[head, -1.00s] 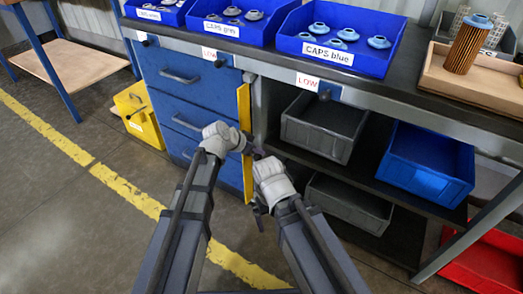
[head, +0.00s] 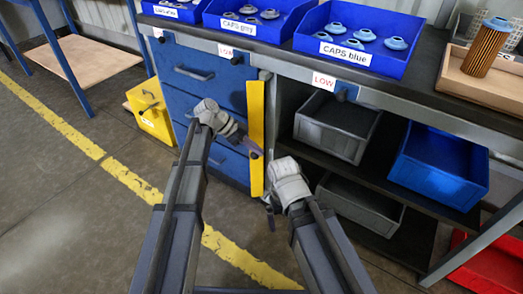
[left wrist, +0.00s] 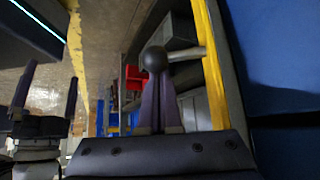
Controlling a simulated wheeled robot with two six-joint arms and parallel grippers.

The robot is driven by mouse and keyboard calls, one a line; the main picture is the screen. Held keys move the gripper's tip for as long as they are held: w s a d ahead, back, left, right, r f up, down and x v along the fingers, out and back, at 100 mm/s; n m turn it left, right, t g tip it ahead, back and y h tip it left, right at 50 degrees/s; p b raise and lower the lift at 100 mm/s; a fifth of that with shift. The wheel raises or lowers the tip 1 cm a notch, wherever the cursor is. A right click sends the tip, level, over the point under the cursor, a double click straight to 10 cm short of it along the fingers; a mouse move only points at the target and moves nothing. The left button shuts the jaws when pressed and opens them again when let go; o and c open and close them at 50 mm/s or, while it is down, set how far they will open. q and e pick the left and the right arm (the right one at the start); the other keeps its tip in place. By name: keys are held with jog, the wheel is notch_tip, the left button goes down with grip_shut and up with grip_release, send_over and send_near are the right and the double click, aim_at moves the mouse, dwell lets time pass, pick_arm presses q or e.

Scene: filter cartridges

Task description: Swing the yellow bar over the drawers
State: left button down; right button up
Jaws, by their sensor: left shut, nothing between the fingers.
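The yellow bar (head: 256,110) stands upright along the right edge of the blue drawers (head: 205,95), slightly overlapping their front. In the left wrist view the bar (left wrist: 210,65) runs down the right side, with a grey stem and dark ball knob (left wrist: 154,58) sticking out from it. My left gripper (head: 250,148) is in front of the bar, around its mid-height. Its fingers (left wrist: 155,100) are shut and empty, with the tips close to the knob; whether they touch is unclear. My right gripper (head: 270,212) is low, right of the bar, its finger opening too small to judge.
Open shelves right of the bar hold grey bins (head: 337,127) and a blue bin (head: 440,165). The bench top (head: 425,85) above carries blue cap trays (head: 350,55). A yellow box (head: 150,112) stands left of the drawers. The floor in front is clear.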

pick_arm(q)
jog(key=shift+w+a, duration=0.65)
jog(key=shift+a, duration=0.25)
jog(key=shift+w+a, duration=0.6)
jog(key=shift+a, duration=0.3)
jog(key=shift+w+a, duration=0.1)
jog(key=s+d, duration=0.1)
jog(key=s+d+r+p, duration=0.1)
jog(key=s+d, duration=0.1)
jog(key=w+a+r+p, duration=0.5)
jog(key=r+p, duration=0.2)
pick_arm(e)
notch_tip(320, 180, up, 8)
jog(key=shift+s+a, duration=0.15)
jog(key=shift+a, duration=0.25)
